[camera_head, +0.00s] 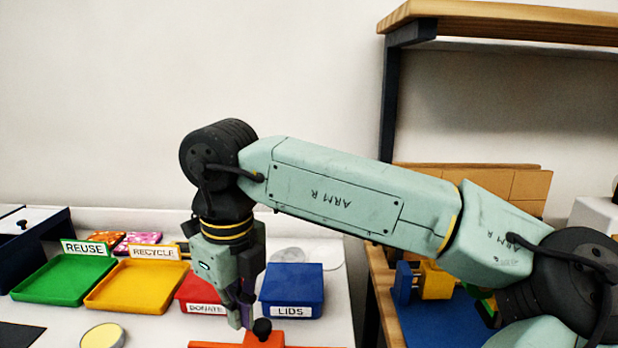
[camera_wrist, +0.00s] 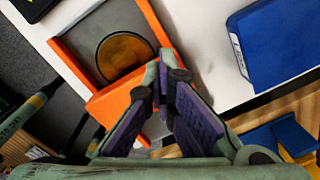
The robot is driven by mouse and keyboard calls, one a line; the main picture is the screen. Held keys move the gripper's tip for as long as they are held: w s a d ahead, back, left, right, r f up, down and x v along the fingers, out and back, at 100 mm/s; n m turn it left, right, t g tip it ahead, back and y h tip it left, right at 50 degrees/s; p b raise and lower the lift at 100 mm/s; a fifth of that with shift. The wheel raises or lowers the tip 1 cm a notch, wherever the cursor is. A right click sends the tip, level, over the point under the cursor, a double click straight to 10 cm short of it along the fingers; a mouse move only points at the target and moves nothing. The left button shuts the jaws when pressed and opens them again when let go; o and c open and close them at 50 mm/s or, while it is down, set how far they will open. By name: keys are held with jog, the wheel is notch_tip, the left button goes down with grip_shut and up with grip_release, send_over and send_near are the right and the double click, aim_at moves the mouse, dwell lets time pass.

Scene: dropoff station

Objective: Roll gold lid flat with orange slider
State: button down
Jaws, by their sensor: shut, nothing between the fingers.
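The gold lid (camera_wrist: 125,54) lies in a grey bed between orange rails in the wrist view, its near side hidden behind an orange bar. That orange bar (camera_wrist: 112,102), which seems to be the slider, crosses the near end of the bed. In the head view only part of the orange piece (camera_head: 270,341) shows at the bottom edge, with a black knob (camera_head: 262,327). My gripper (camera_head: 243,322) points down with its fingers closed and empty, right by the orange piece. In the wrist view the closed fingertips (camera_wrist: 166,72) overlap the bar's right end; contact cannot be told.
The blue LIDS bin (camera_head: 292,285) stands right of my gripper, with the red DONATE bin (camera_head: 197,296) behind it. Yellow RECYCLE (camera_head: 137,284) and green REUSE (camera_head: 64,278) trays are left. A pale yellow disc (camera_head: 103,336) lies at front left. A wooden shelf (camera_head: 497,18) rises at right.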

jog(key=shift+g, duration=0.3)
jog(key=shift+s+d+f, duration=0.2)
jog(key=shift+d+f, duration=0.3)
jog(key=shift+d, duration=1.15)
jog(key=shift+s+d+f, duration=0.2)
jog(key=shift+d+f, duration=0.25)
jog(key=shift+d, duration=1.15)
jog(key=shift+s+d+f, duration=0.2)
jog(key=shift+d+f, duration=0.3)
jog(key=shift+d, duration=1.15)
jog(key=shift+a, duration=0.15)
jog(key=shift+a+b, duration=0.3)
jog(key=shift+a, duration=0.15)
notch_tip(320, 180, up, 7)
jog(key=w+p, duration=0.1)
jog(key=p, duration=0.4)
jog(key=c, duration=2.4)
grip_release()
jog(key=shift+w, duration=0.1)
